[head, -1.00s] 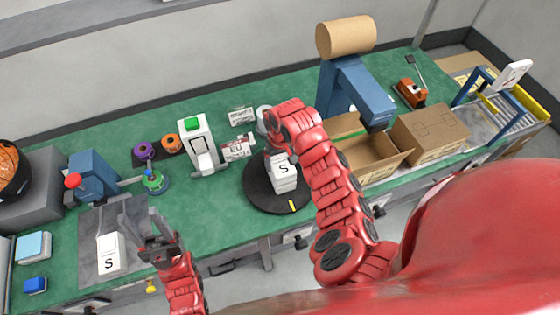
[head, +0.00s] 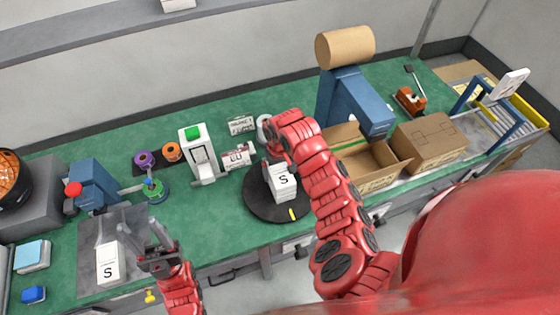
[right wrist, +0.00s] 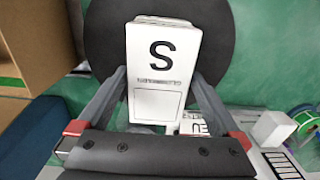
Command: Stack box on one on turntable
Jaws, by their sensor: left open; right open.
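A white box marked S (head: 107,263) stands on the grey mat at the left. My left gripper (head: 158,235) is open and empty just to the right of that box, apart from it. Another white box marked S (head: 284,181) is on the black turntable (head: 262,207); edges beneath it suggest a second box under it, though I cannot tell for sure. It also shows in the right wrist view (right wrist: 160,70). My right gripper (right wrist: 160,90) is open, with its fingers either side of this box's near end. In the head view, my right arm partly covers the turntable.
A white device with a green top (head: 199,155) and small labelled cartons (head: 238,157) stand behind the turntable. An open cardboard box (head: 375,165) is to its right, beside a closed carton (head: 430,140). A blue press (head: 95,185) stands behind the mat. Green bench between mat and turntable is clear.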

